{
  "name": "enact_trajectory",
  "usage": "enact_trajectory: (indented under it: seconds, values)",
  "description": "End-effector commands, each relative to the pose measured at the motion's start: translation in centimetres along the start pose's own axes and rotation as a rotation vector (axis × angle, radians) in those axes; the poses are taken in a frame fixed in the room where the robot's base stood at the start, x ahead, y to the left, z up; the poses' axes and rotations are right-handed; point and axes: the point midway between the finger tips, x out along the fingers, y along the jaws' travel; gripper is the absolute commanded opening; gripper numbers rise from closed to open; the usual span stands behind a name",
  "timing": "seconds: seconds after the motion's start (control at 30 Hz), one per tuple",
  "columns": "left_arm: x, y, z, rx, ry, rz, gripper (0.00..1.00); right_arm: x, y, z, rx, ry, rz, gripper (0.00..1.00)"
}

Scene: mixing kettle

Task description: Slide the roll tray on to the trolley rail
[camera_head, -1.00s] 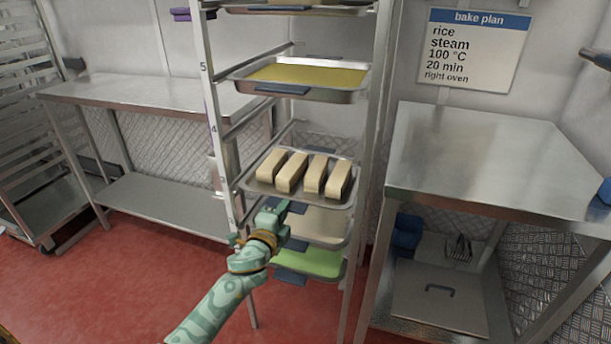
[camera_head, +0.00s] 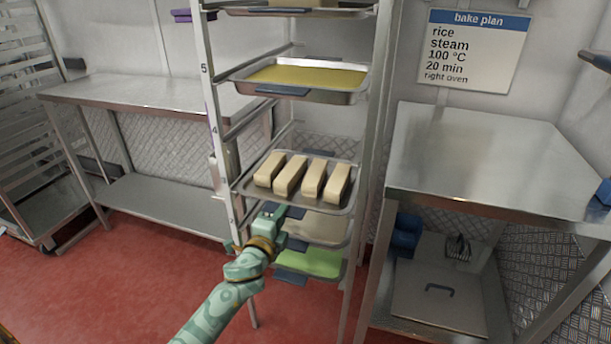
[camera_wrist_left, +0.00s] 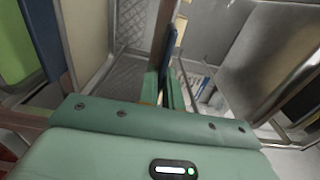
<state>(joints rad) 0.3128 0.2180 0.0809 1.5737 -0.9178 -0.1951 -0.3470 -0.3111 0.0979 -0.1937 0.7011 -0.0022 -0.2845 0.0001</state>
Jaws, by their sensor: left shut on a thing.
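The roll tray (camera_head: 325,206) is a shallow metal tray carrying several pale, loaf-shaped rolls (camera_head: 290,175). It is at a middle level of the trolley (camera_head: 207,105), between the uprights, with its front edge toward me. Whether its side edges rest on the rails is unclear. My left gripper (camera_head: 273,211) is at the tray's front edge, left of its middle, shut on the blue grip there. The left wrist view shows the fingers (camera_wrist_left: 166,92) closed around this blue grip (camera_wrist_left: 168,48). My right gripper is out of view.
A yellow-filled tray (camera_head: 341,95) sits above, and a beige tray (camera_head: 318,232) and a green tray (camera_head: 318,263) sit below. A steel table (camera_head: 150,92) stands left, and a steel bench (camera_head: 480,150) stands close on the right. The red floor is open at the front left.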

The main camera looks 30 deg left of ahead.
Motion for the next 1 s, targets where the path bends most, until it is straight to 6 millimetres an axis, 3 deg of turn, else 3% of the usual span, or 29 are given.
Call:
enact_trajectory:
  seconds: [0.37, 0.73, 1.0]
  values:
    - [-3.3, 0.1, 0.0, -0.001, 0.0, 0.003, 0.0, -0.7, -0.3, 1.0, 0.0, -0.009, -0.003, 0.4]
    - [-6.4, 0.2, 0.0, -0.002, -0.001, 0.004, 0.0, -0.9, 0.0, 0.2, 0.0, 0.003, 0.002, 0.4]
    - [-7.1, 0.1, 0.0, 0.001, -0.002, 0.004, 0.0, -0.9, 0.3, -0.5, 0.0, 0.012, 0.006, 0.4]
